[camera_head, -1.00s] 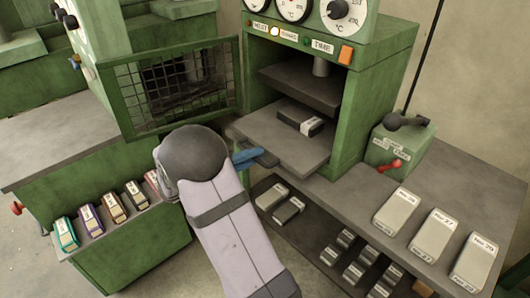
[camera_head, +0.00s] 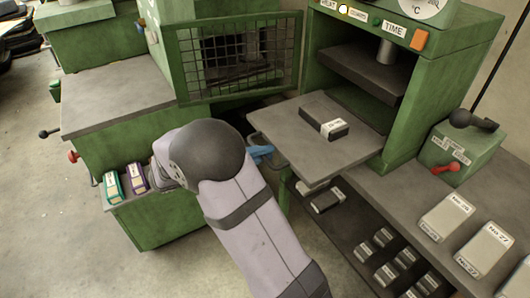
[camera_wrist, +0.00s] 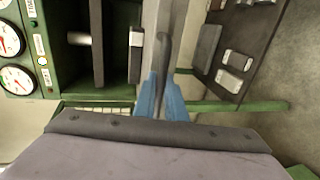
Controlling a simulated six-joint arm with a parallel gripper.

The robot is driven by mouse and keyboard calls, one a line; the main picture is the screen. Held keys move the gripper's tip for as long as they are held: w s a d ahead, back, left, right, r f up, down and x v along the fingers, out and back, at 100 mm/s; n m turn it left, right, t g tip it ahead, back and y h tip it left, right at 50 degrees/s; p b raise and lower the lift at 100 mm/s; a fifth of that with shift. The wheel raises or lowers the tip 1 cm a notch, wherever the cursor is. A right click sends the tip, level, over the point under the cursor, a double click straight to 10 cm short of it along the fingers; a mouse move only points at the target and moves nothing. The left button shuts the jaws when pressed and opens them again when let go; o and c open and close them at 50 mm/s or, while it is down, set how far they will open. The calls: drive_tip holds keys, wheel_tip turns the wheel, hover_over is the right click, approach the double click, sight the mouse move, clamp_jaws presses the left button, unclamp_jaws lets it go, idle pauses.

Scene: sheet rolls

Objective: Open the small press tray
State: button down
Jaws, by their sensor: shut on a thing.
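The small press tray (camera_head: 280,130) is a flat grey plate sticking well out of the green press's opening. A dark block with a white label (camera_head: 322,117) lies on it. My gripper (camera_head: 262,152) is at the tray's front left edge, mostly hidden by my arm. In the wrist view my gripper's blue fingers (camera_wrist: 162,95) are shut on the tray's dark handle (camera_wrist: 163,50). The tray's grey plate (camera_wrist: 180,22) shows beyond the handle there.
An open mesh guard door (camera_head: 240,60) stands behind my arm. Below the tray is a shelf with several small labelled blocks (camera_head: 383,237). A box with a red lever (camera_head: 446,168) stands right of the press. Large labelled blocks (camera_head: 446,217) lie on the bench at right.

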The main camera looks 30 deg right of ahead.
drive_tip(key=c, duration=1.8)
unclamp_jaws()
drive_tip(key=shift+a, duration=0.1)
drive_tip(key=v, duration=0.7)
drive_tip(key=shift+b, duration=0.35)
